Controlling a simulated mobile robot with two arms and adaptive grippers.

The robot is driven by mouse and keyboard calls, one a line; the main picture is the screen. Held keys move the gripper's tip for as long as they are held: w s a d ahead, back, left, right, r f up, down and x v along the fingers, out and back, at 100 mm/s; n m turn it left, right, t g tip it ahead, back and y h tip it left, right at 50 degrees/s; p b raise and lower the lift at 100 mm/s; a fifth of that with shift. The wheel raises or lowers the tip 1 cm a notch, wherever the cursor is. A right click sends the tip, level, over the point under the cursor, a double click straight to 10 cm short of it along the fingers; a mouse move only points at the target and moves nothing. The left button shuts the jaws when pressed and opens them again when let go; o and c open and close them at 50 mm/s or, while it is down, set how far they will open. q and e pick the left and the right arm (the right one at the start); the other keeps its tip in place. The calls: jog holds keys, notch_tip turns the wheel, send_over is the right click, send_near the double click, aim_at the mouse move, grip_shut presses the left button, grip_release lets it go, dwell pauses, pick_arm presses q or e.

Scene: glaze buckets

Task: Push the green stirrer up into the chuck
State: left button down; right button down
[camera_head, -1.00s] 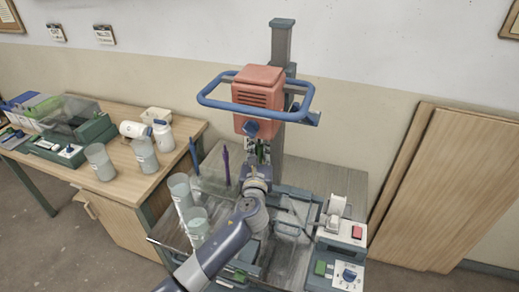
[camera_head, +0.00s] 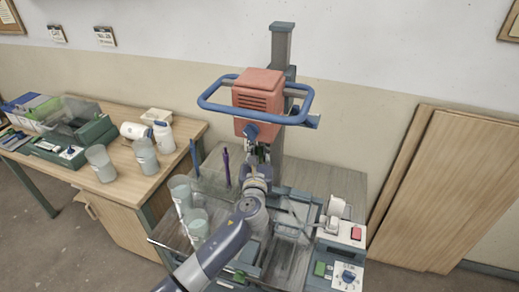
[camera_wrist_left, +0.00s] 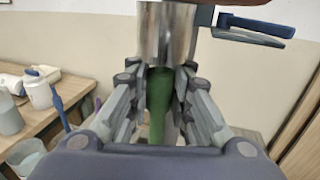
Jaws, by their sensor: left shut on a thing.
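The green stirrer (camera_wrist_left: 157,105) stands upright between the fingers of my left gripper (camera_wrist_left: 158,92), which is shut on it. The silver chuck (camera_wrist_left: 166,32) is directly above in the left wrist view. The stirrer's top meets the chuck's lower rim there; I cannot tell how far inside it is. In the head view my left gripper (camera_head: 259,168) is below the red mixer head (camera_head: 258,92), and the stirrer is mostly hidden by the gripper and arm. My right gripper is not in view.
A blue ring handle (camera_head: 210,101) surrounds the mixer head, with a grey column (camera_head: 282,45) behind. A blue stirrer (camera_head: 194,155) and a purple stirrer (camera_head: 226,168) stand left of my gripper. Clear buckets (camera_head: 197,228) are nearby. A control box (camera_head: 350,236) is at the right.

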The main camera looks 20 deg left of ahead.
pick_arm(q)
jog(key=c, duration=1.4)
grip_release()
jog(key=shift+o, duration=0.2)
